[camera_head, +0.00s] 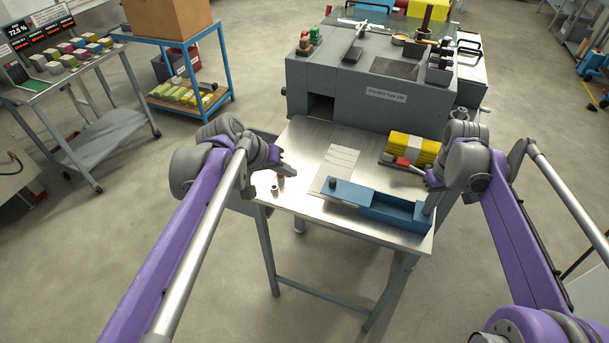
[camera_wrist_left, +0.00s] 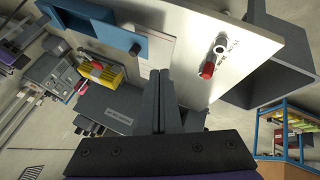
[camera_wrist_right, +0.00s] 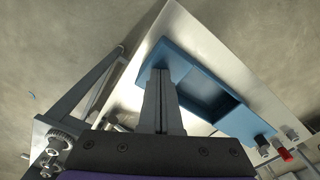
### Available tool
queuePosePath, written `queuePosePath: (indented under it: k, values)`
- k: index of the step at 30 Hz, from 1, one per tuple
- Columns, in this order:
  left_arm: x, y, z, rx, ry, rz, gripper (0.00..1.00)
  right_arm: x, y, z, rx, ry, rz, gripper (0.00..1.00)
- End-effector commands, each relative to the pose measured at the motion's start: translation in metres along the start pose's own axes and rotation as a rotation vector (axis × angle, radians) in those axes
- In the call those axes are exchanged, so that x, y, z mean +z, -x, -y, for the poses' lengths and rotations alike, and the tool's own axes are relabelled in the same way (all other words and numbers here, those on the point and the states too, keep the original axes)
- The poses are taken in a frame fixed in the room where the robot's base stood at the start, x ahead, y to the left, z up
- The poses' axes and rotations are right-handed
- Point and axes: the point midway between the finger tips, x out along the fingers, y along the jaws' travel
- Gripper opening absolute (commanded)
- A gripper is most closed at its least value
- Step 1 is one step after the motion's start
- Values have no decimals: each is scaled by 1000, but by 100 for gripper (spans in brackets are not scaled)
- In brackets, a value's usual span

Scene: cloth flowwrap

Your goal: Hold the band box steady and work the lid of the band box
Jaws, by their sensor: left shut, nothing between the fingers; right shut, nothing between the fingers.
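The band box (camera_head: 395,212) is a blue open-topped box near the front right of the steel table. Its blue lid (camera_head: 350,191), with a dark knob (camera_head: 333,183), covers the left part; the right part is open. The box also shows in the left wrist view (camera_wrist_left: 78,18) and the right wrist view (camera_wrist_right: 180,68). My left gripper (camera_head: 291,172) is shut and empty above the table, left of the lid and apart from it. My right gripper (camera_wrist_right: 160,72) is shut and empty at the box's right end, away from the knob; whether it touches the box I cannot tell.
The steel table (camera_head: 300,150) also bears a pale sheet (camera_head: 337,165), small red and white pieces (camera_head: 275,189) on the left, and a yellow banded stack (camera_head: 412,148) behind the box. A large grey machine (camera_head: 345,100) stands at the back. The table's front edge is close to the box.

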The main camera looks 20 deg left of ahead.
Motion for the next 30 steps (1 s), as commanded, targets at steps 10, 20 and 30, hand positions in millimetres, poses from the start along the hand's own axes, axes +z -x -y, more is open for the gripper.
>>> queuePosePath:
  k: [10,20,30]
  values:
    - [2,-72,0,0,-2,2,0,1,-4,2,-4,1,5,0]
    - [2,-106,-28,-1,-3,3,0,1,-4,2,-4,1,4,0]
    - [2,-110,-35,-1,0,1,0,1,-4,2,-4,1,4,0]
